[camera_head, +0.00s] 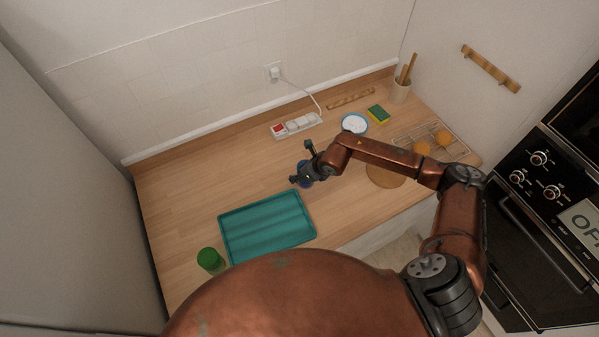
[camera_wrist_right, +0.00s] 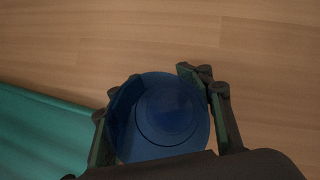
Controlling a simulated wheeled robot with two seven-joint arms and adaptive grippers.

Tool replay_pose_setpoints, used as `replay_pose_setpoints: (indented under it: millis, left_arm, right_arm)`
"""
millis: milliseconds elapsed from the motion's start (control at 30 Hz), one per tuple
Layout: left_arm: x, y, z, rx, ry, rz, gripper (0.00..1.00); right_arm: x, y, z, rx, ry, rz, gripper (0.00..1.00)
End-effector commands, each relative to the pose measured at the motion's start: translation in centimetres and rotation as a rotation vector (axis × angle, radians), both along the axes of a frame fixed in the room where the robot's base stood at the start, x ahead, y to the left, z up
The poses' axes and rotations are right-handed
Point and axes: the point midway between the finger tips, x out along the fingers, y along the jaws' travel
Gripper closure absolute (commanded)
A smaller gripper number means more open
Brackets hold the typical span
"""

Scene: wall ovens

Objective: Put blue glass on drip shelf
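The blue glass (camera_head: 306,173) stands on the wooden counter, just right of the teal ridged tray (camera_head: 229,219). In the right wrist view the blue glass (camera_wrist_right: 165,115) is seen from above, its round rim facing the camera. My right gripper (camera_head: 303,163) is at the glass, with one finger on either side of it. Its fingers (camera_wrist_right: 165,110) look spread, and I cannot see a firm contact on both sides. The tray edge (camera_wrist_right: 45,130) shows at the left of the wrist view. My left gripper is not in view.
A green glass (camera_head: 210,260) stands by the tray's left front corner. A power strip (camera_head: 297,125), a white-blue bowl (camera_head: 354,123), a sponge (camera_head: 378,114) and a wire rack (camera_head: 455,147) stand farther back and right. The counter left of the strip is clear.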

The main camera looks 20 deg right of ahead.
Motion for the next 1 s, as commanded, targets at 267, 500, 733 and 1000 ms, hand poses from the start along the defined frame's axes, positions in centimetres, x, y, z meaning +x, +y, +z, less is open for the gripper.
replay_pose_setpoints:
  millis: [267,500,733,1000]
  left_arm:
    - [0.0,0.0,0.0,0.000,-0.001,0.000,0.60]
    - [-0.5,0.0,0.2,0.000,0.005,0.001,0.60]
    - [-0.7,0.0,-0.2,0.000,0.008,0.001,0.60]
    - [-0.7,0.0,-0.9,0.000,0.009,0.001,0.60]
  right_arm:
    - [0.0,0.0,0.1,0.000,0.000,0.000,0.41]
    - [0.0,0.0,0.3,0.000,-0.001,0.000,0.41]
    - [-1.4,-0.8,2.7,0.000,-0.002,0.000,0.41]
    - [-4.1,-2.3,7.4,-0.002,-0.002,0.001,0.41]
